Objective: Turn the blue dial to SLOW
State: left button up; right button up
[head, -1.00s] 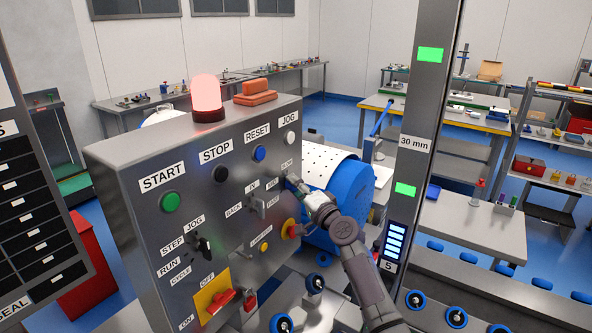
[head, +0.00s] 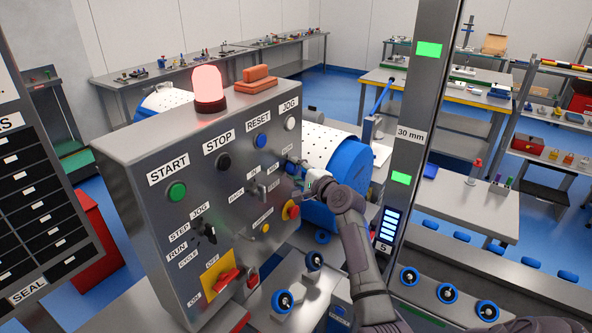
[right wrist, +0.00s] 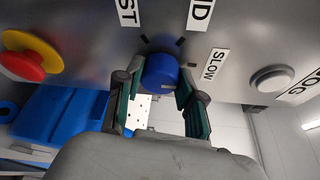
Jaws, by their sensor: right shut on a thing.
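The blue dial (head: 290,167) is on the right part of the grey control panel, below the RESET and JOG buttons. My right gripper (head: 297,175) reaches it from the right and partly hides it. In the right wrist view the blue dial (right wrist: 160,70) sits between the two fingers of my gripper (right wrist: 158,84), which is shut on it. The SLOW label (right wrist: 215,64) is to the right of the dial, with two partly cut-off labels to its upper left and above. I cannot tell which label the dial points to. My left gripper is not in view.
A red-and-yellow stop button (head: 291,210) sits just below the dial, close to my right gripper. The white JOG button (head: 291,123) is above. A blue-ended drum (head: 345,190) stands behind the panel. A grey post (head: 412,130) rises to the right.

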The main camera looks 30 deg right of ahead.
dwell(0.4)
jog(key=o, duration=1.1)
jog(key=shift+o, duration=0.2)
jog(key=shift+s, duration=0.1)
jog(key=s+r, duration=0.1)
jog(key=s, duration=1)
jog(key=shift+s, duration=0.4)
jog(key=shift+d, duration=0.1)
